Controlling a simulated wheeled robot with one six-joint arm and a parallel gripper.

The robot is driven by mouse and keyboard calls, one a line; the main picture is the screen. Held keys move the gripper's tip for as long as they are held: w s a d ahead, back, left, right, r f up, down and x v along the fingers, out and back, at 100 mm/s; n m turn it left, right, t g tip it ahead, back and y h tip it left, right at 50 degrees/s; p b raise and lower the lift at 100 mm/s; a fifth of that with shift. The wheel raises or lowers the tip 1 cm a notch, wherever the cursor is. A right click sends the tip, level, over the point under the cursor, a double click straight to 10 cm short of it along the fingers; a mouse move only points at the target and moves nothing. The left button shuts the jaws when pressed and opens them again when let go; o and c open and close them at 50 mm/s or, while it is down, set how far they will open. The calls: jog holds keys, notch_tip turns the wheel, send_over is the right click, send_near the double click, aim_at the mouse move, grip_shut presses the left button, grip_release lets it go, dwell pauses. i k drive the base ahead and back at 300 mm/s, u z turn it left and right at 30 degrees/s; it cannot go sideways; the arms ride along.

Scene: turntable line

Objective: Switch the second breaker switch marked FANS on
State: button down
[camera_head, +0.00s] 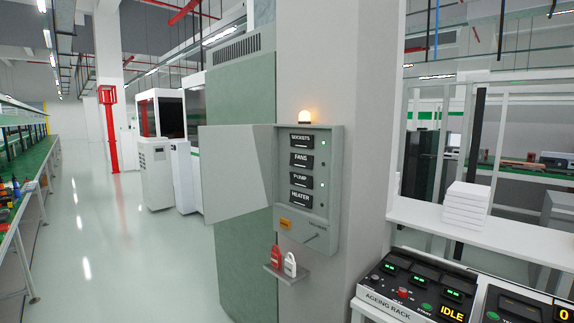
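A grey breaker box (333,225) is mounted on the pillar, with its door (232,165) swung open to the left. Inside are black breaker switches in a column, labelled from the top SOCKETS (301,141), FANS (301,160), PUMP (301,181) and HEATER (300,199). The FANS switch is second from the top. Small indicator dots run down the right of the switches. Some look green, but the one beside FANS is too small to read surely. The switch positions are also too small to tell. My gripper is not in view.
An amber lamp (304,117) glows on the box. Below, a small shelf (286,273) holds a red tag-like lock (275,256) and a white one (290,264). A bench with an ageing rack (415,290) stands at right. The floor (110,240) at left is clear.

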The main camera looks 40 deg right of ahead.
aim_at(303, 160)
jog(key=z, duration=0.45)
jog(key=i, duration=0.9)
jog(key=z, duration=0.45)
